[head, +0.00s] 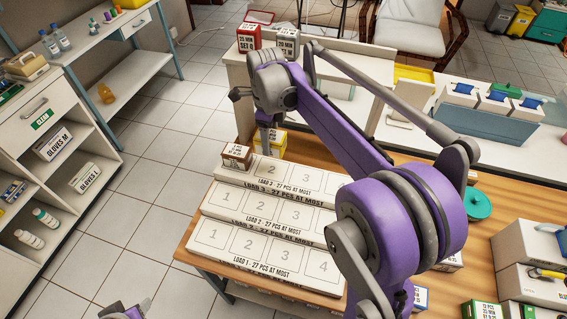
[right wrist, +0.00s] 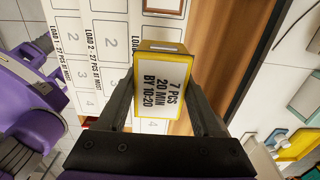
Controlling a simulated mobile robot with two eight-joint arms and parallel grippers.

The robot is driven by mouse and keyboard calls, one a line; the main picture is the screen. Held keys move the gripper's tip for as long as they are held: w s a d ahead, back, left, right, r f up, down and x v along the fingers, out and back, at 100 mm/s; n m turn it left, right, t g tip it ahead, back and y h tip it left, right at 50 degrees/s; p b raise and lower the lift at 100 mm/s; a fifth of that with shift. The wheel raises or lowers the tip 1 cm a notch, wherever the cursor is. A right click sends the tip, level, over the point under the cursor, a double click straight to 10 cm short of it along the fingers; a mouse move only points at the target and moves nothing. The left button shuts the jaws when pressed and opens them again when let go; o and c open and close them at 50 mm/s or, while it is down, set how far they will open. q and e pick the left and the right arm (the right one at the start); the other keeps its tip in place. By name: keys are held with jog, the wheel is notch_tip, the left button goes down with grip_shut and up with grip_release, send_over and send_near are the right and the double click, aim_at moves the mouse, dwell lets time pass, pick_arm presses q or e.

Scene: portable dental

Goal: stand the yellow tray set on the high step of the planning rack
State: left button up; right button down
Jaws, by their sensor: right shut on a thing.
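The yellow tray set (head: 271,142) is a white box with yellow edges, labelled 7 PCS, 20 MIN, BY 10-20 in the right wrist view (right wrist: 166,84). My right gripper (head: 267,122) points down and is shut on it, a finger on each side. The set is at the back of the planning rack's high step (head: 318,183), LOAD 3, near slot 2. Whether it touches the step cannot be told. A brown tray set (head: 236,156) stands beside it at slot 1. Part of my left arm shows at the bottom left edge; its fingertips are not clear.
The lower steps, LOAD 2 (head: 232,204) and LOAD 1 (head: 215,235), are bare where visible. A red set (head: 249,38) and a grey set (head: 286,41) stand on a white unit behind. My right arm hides the rack's right end. Other boxes (head: 480,310) lie front right.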

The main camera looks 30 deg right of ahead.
jog(key=f, duration=0.4)
jog(key=shift+s+a+f, duration=0.15)
jog(key=shift+s+f, duration=0.05)
jog(key=shift+f, duration=2.4)
jog(key=shift+f, duration=0.15)
jog(key=shift+c, duration=0.2)
grip_release()
jog(key=shift+w, duration=0.1)
